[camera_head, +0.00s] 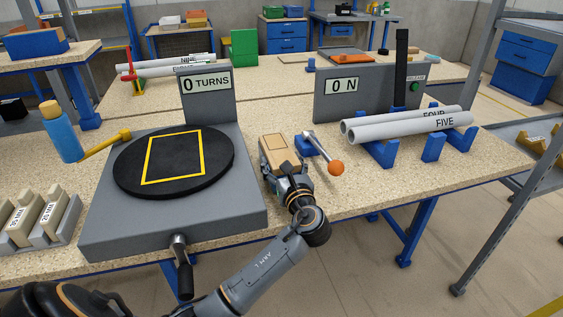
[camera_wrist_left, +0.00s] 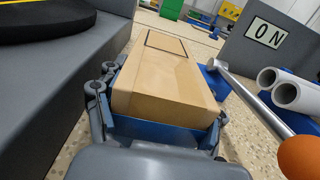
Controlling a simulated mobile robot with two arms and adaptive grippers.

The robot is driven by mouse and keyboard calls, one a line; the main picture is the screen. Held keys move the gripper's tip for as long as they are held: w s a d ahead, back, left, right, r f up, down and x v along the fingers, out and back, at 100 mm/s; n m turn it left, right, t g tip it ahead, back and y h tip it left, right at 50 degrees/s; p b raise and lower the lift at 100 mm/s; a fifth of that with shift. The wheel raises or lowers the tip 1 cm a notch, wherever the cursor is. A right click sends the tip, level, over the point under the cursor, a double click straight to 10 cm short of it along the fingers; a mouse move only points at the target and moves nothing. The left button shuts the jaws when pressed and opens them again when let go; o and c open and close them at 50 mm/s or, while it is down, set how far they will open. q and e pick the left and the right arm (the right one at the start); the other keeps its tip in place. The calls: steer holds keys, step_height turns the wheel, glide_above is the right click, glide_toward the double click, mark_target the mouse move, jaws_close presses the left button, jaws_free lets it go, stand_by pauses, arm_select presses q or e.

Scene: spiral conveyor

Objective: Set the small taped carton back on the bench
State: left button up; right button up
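The small tan carton (camera_head: 281,150) is beside the right edge of the grey turntable base, over the bench (camera_head: 370,180). In the left wrist view the carton (camera_wrist_left: 168,85) fills the space between the fingers, with a dark outlined rectangle on its top. My left gripper (camera_head: 287,175) is shut on the carton, with fingers along both sides. The carton's underside is hidden, so I cannot tell whether it touches the bench. My right gripper is not in view.
The turntable (camera_head: 215,155) with a yellow square is to the left. A lever with an orange knob (camera_head: 336,168) is close on the right. Grey tubes (camera_head: 410,125) lie on blue cradles farther right. Bare bench shows in front of the lever.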

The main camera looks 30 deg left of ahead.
arm_select(q)
steer(key=o, duration=0.4)
steer(key=shift+r, duration=0.15)
steer(key=v, duration=1.2)
